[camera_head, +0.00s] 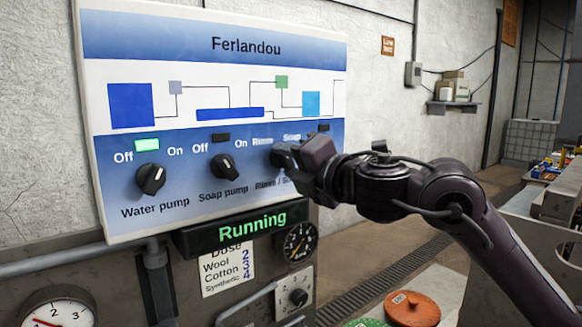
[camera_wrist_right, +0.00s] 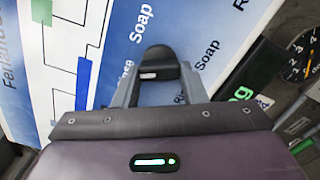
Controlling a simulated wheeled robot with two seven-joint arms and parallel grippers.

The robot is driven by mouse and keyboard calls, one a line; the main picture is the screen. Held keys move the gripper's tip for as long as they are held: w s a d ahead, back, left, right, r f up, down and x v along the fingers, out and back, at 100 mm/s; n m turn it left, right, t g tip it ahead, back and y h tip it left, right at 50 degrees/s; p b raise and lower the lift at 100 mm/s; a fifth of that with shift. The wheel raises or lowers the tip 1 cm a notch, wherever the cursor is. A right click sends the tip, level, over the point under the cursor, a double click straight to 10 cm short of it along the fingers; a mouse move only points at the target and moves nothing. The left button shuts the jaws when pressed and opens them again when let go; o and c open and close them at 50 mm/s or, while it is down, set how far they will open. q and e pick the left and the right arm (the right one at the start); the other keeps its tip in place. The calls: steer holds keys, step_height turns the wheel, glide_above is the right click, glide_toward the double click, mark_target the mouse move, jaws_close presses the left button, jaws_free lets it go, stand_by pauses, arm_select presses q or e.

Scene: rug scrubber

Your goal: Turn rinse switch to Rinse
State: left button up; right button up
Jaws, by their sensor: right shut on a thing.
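The rinse switch (camera_wrist_right: 160,57) is a dark knob on the Ferlandou panel (camera_head: 215,75), at the right of its lower row. In the wrist view it sits between the two fingers of my right gripper (camera_wrist_right: 158,82), which is shut on it. A small white mark shows on the knob, but I cannot tell which setting it points to. In the head view my right gripper (camera_head: 284,157) covers the knob and part of the "Rinse / Soap" label. The "Rinse" and "Soap" words show above it. My left gripper is not in view.
The water pump knob (camera_head: 150,179) has a lit green lamp (camera_head: 147,145) above it. The soap pump knob (camera_head: 222,167) has a dark lamp. A "Running" display (camera_head: 252,229) and a gauge (camera_head: 299,243) sit below the panel. An orange lid (camera_head: 412,308) lies lower right.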

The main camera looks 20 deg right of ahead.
steer(key=shift+f+n, duration=0.1)
steer(key=shift+n, duration=0.3)
steer(key=o, duration=1)
steer(key=b+v, duration=0.2)
steer(key=v, duration=0.5)
steer(key=shift+s+d+b, duration=0.15)
steer(key=shift+s+b, duration=0.2)
steer(key=shift+b, duration=0.05)
steer(key=shift+s, duration=0.1)
steer(key=b+v, duration=0.2)
steer(key=v, duration=0.7)
steer(key=shift+b, duration=0.3)
